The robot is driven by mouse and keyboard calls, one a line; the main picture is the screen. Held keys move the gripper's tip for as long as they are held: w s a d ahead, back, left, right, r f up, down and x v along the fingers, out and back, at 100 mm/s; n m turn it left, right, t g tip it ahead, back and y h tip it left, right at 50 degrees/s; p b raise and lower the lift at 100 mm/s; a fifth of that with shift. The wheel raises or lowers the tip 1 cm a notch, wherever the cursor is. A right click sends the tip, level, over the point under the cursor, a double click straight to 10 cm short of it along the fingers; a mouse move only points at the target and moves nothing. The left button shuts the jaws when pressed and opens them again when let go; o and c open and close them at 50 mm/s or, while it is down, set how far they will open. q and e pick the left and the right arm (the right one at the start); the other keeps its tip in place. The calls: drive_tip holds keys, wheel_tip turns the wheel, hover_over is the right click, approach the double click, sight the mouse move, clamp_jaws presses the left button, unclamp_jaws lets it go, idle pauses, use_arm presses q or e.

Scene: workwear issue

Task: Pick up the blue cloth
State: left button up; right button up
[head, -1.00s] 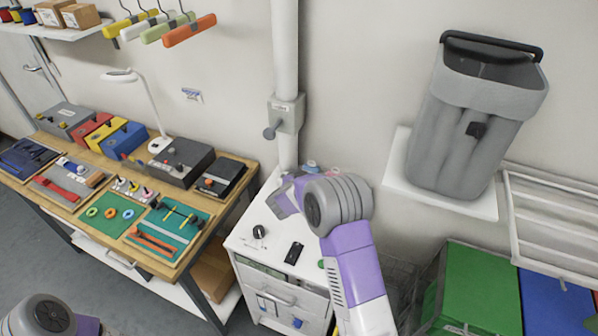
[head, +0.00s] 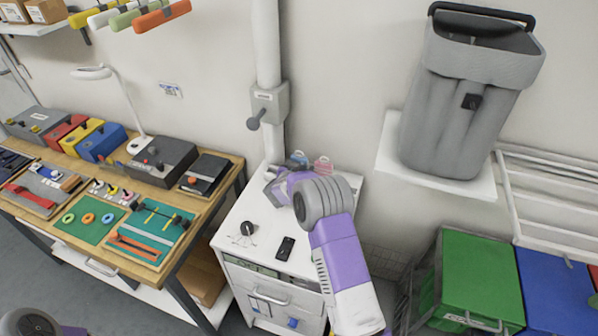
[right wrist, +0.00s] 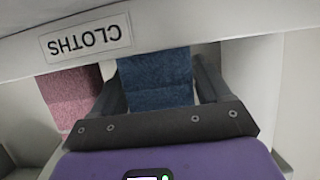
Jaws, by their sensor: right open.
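The blue cloth (right wrist: 155,82) hangs below a white ledge labelled CLOTHS in the right wrist view, where the label is upside down. A pink cloth (right wrist: 70,100) hangs to its left. My right gripper (right wrist: 160,72) is open, with one dark finger on each side of the blue cloth; whether they touch it I cannot tell. In the head view my right gripper (head: 283,184) is over the back of the white cabinet, partly hidden by its own wrist. Small blue (head: 299,158) and pink (head: 323,166) shapes show behind it. My left gripper is out of view.
The white cabinet (head: 262,222) carries a black knob (head: 247,229) and a dark flat device (head: 285,248). A wall pipe (head: 267,60) rises behind it. A wooden workbench (head: 225,190) stands left. A grey bin (head: 455,110) and green crate (head: 480,270) are right.

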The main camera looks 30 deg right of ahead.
drive_tip(key=shift+w+d+f, duration=0.1)
drive_tip(key=shift+w+d, duration=0.05)
drive_tip(key=shift+d, duration=0.1)
drive_tip(key=shift+c, duration=0.2)
drive_tip(key=c, duration=0.6)
